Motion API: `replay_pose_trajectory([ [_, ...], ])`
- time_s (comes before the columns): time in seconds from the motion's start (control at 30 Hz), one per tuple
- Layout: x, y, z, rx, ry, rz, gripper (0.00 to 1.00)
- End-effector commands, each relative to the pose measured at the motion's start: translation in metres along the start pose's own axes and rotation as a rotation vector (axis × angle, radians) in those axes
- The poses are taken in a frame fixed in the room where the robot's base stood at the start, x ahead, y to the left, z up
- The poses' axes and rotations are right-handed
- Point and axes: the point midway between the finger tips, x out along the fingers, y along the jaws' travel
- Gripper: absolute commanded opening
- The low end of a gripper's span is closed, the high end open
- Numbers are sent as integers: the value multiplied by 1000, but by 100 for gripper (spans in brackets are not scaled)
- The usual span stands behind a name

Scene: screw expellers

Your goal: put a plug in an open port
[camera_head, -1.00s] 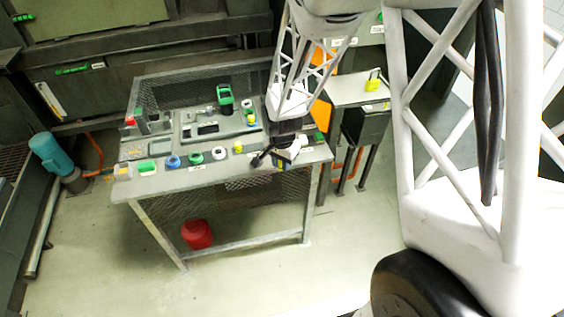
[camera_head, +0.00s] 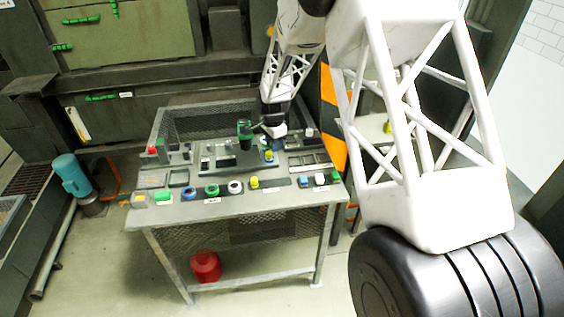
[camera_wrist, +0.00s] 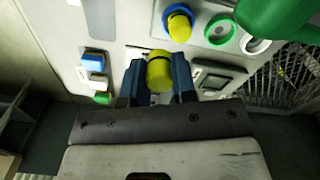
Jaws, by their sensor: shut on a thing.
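My gripper (camera_wrist: 157,80) is shut on a yellow plug (camera_wrist: 160,70), held between its two blue fingers in the wrist view. In the head view my gripper (camera_head: 272,138) is over the right part of the back panel, and the held plug cannot be made out. Another yellow plug (camera_wrist: 178,26) sits in a blue-ringed port (camera_wrist: 170,14), apart from the held one. Beside it are a green-ringed port (camera_wrist: 220,34) and a white-ringed port (camera_wrist: 254,43), with no plug visible in either.
A green handle (camera_wrist: 282,18) stands close to the ringed ports. Along the table's front edge are blue (camera_head: 188,193), green (camera_head: 212,190) and white (camera_head: 235,187) rings, a yellow piece (camera_head: 254,182) and several buttons. A mesh guard (camera_head: 200,120) rises at the back.

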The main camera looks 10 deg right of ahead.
Motion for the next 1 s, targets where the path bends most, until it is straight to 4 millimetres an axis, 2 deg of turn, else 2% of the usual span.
replay_pose_trajectory([
  [0.03, -1, -15, -3, 21, 0, -1, 3],
  [0.2, -6, -52, -11, 86, 0, -1, 3],
  [0.4, -9, -75, -16, 131, 0, -1, 3],
  [1.0, -8, -79, -16, 140, 0, 0, 3],
])
